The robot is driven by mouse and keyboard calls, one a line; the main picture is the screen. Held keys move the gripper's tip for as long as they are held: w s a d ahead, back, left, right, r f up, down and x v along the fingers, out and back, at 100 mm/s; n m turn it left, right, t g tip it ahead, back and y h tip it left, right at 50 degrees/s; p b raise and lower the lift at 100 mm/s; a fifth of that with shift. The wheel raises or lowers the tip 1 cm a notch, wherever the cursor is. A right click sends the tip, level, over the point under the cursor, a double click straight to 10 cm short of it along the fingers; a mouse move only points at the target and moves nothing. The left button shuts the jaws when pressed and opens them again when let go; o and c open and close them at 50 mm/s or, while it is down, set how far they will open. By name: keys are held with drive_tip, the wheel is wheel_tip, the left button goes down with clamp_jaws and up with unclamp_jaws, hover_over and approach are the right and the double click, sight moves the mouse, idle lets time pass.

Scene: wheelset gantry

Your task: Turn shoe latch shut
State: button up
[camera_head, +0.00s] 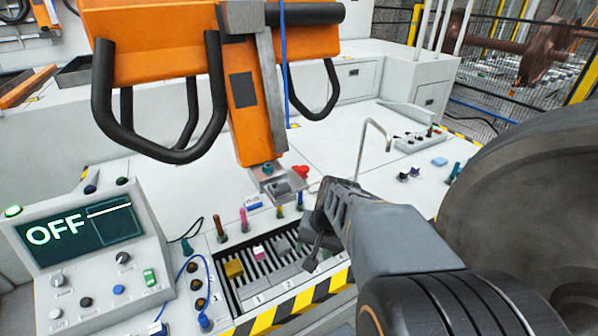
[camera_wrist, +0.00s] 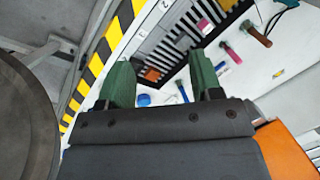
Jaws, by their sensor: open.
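An orange lifting device (camera_head: 238,95) with black loop handles hangs at the upper left in the head view. A grey metal shoe (camera_head: 283,184) is at its lower end. A small red part (camera_head: 300,171) shows right beside the shoe; I cannot tell whether it is the latch or how it is turned. My gripper (camera_head: 314,232) is just to the right of and below the shoe, seen from behind. In the wrist view my gripper (camera_wrist: 160,82) has its two green fingers apart with nothing held between them. The shoe and latch are not clear in the wrist view.
A slotted tray (camera_head: 262,268) with coloured pieces lies below, edged by a yellow-black stripe (camera_head: 290,304). A control panel (camera_head: 80,235) reading OFF stands at left. A bent metal rod (camera_head: 374,124) rises behind my gripper. A large dark wheel (camera_head: 540,180) fills the right side.

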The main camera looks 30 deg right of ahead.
drive_tip(key=w+d+f+m+t+y, duration=0.2)
drive_tip(key=w+d+f+m+y, duration=0.15)
drive_tip(key=m, duration=0.55)
drive_tip(key=m+t+y+b, duration=0.1)
drive_tip(key=m+t, duration=1.2)
drive_tip(key=m, duration=0.2)
approach(299, 173)
wheel_tip(299, 173, up, 3)
drive_tip(key=s+d, duration=0.1)
drive_tip(key=s, duration=0.2)
drive_tip(key=p+x, duration=0.1)
drive_tip(key=x, duration=0.5)
drive_tip(key=p+x, duration=0.2)
drive_tip(key=x, duration=0.5)
drive_tip(key=shift+f, duration=0.25)
drive_tip(key=c, duration=0.9)
